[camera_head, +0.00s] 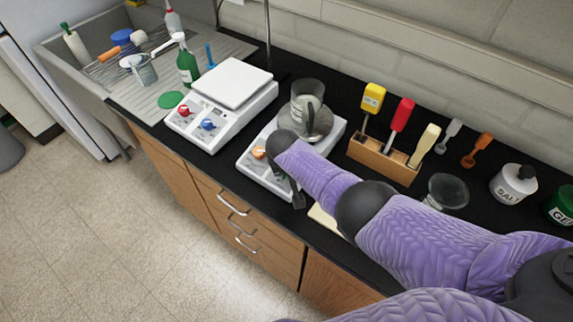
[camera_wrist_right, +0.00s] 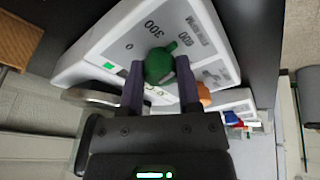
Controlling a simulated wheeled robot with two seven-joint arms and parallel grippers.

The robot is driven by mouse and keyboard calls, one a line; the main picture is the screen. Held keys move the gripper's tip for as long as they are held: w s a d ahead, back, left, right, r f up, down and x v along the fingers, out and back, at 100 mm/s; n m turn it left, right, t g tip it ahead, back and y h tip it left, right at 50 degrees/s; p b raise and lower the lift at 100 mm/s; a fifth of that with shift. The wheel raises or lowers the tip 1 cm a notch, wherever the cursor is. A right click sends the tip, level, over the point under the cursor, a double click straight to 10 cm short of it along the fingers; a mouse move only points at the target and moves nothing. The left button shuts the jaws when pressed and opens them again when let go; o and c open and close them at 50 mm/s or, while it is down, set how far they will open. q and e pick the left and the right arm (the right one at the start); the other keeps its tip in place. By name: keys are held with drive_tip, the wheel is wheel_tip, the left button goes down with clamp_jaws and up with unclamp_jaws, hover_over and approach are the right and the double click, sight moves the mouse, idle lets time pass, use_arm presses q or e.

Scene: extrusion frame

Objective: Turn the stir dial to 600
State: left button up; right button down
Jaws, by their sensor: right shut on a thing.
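The green stir dial (camera_wrist_right: 158,66) sits on the white panel of the stirring hotplate (camera_wrist_right: 205,20), with 0, 300, 600 and 900 RPM printed around it. Its small raised tip points between 300 and 600, nearer to 600; the exact setting is hard to tell. My right gripper (camera_wrist_right: 160,78) is shut on the dial, one finger on each side. In the head view the hotplate (camera_head: 248,164) stands mid-counter with a glass vessel on it. My right arm covers the green dial there. My left gripper is not in view.
An orange dial (camera_wrist_right: 203,92) is close beside the right gripper's finger. A second white device (camera_head: 189,134) with red and blue dials stands to the left. A wooden holder (camera_head: 370,158) with colored-handled tools is to the right, near my arm.

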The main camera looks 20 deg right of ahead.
drive_tip(key=shift+a+m, duration=0.1)
drive_tip(key=shift+m, duration=1.1)
drive_tip(key=shift+h, duration=0.3)
drive_tip(key=shift+c, duration=1.5)
unclamp_jaws()
drive_tip(key=shift+r, duration=0.1)
drive_tip(key=p+v, duration=0.6)
drive_tip(key=v, duration=0.3)
drive_tip(key=shift+s+r+p, duration=0.2)
drive_tip(key=shift+r+p, duration=0.15)
drive_tip(key=shift+p, duration=0.05)
